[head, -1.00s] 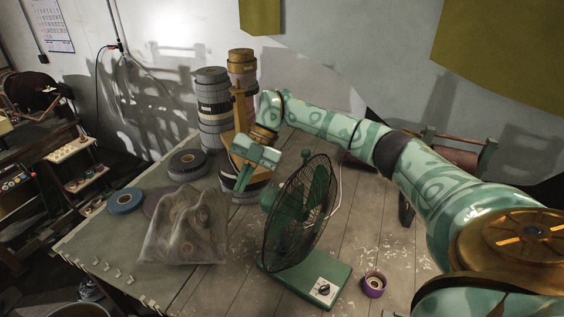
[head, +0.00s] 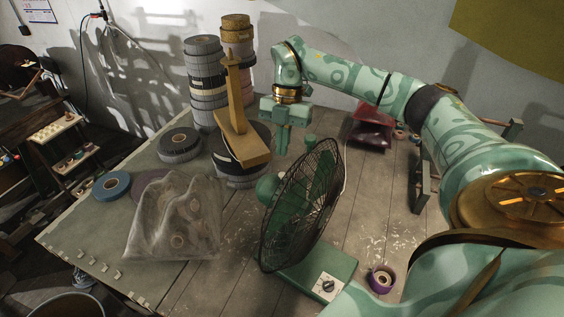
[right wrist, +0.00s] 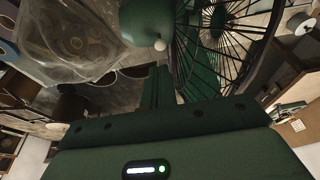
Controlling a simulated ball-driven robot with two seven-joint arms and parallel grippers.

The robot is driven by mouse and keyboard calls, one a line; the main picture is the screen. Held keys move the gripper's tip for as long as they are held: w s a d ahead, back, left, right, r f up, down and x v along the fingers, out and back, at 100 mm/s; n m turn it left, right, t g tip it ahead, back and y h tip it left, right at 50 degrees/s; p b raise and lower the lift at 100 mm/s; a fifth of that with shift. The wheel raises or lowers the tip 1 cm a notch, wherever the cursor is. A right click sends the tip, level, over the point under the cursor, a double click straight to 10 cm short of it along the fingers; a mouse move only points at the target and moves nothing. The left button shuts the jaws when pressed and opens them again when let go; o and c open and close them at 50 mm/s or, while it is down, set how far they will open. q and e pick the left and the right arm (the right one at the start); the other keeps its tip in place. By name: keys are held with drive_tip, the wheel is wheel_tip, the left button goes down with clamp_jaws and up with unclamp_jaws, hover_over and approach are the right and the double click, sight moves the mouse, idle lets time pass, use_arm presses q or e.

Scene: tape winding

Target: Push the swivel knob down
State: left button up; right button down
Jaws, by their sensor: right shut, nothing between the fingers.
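The green desk fan (head: 302,205) stands on the workbench with its motor housing (head: 268,188) on the left side of the cage. In the right wrist view a small pale knob (right wrist: 160,44) sits on the rounded green housing (right wrist: 145,18); I take it for the swivel knob. My right gripper (head: 282,151) is shut and empty, pointing down behind and above the housing. In the right wrist view its fingers (right wrist: 160,72) lie just short of the knob, apparently apart from it. My left gripper is not in view.
A wooden tape dispenser (head: 240,145) and stacked tape rolls (head: 205,75) stand left of my right gripper. A plastic bag of rolls (head: 175,225) lies left of the fan. A purple roll (head: 381,279) lies by the fan's base (head: 335,267). A dark red object (head: 371,130) is at the back.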

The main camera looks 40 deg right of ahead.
sight(281, 175)
drive_tip(key=x, duration=0.4)
drive_tip(key=shift+d+f, duration=0.15)
drive_tip(key=shift+d, duration=0.05)
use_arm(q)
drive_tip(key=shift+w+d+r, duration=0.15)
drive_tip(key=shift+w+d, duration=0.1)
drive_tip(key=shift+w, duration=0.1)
use_arm(e)
drive_tip(key=shift+w+f, duration=0.1)
drive_tip(key=shift+f, duration=0.5)
